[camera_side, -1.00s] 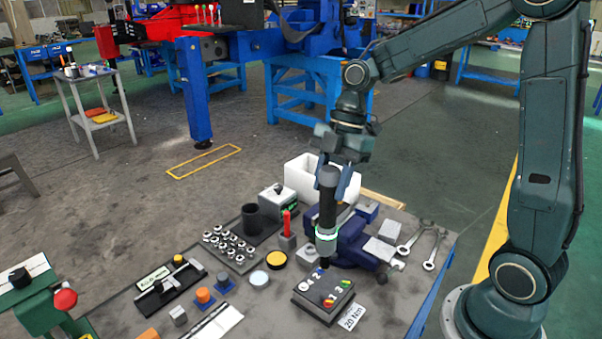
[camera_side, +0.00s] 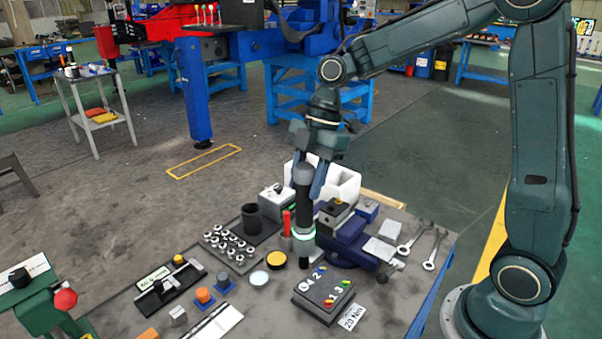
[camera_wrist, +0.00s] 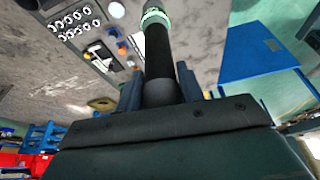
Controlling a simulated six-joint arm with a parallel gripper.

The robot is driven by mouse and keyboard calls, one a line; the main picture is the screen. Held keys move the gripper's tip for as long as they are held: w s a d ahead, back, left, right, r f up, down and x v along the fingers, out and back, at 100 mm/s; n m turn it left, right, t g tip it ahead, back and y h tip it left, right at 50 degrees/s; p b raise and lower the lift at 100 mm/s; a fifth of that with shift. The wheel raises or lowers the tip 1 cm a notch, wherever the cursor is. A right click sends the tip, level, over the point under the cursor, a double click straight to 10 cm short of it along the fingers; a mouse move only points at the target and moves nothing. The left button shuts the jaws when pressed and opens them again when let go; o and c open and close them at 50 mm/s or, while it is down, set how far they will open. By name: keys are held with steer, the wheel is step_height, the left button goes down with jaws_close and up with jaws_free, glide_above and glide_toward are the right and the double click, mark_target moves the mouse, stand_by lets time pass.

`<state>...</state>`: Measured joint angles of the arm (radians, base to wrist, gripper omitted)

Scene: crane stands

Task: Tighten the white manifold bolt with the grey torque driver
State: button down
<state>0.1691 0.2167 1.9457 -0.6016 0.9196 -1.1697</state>
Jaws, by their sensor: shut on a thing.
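My gripper (camera_side: 306,180) is shut on the torque driver (camera_side: 304,212), a dark grey upright cylinder with a glowing green ring and a pale collar. In the wrist view the driver (camera_wrist: 158,55) stands between my two fingers. Its lower tip is just behind and left of the manifold (camera_side: 325,300), apart from it in the picture; I cannot tell its exact height.
A blue vise (camera_side: 345,245) and a white bin (camera_side: 345,182) stand right of and behind the driver. A tray of sockets (camera_side: 228,247), a red-handled tool (camera_side: 286,222) and a yellow disc (camera_side: 276,259) lie left. Wrenches (camera_side: 412,238) lie at the right edge.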

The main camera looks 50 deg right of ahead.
mark_target(306, 209)
steer(key=shift+f, duration=3.75)
stand_by(3.0)
steer(key=shift+r, duration=0.15)
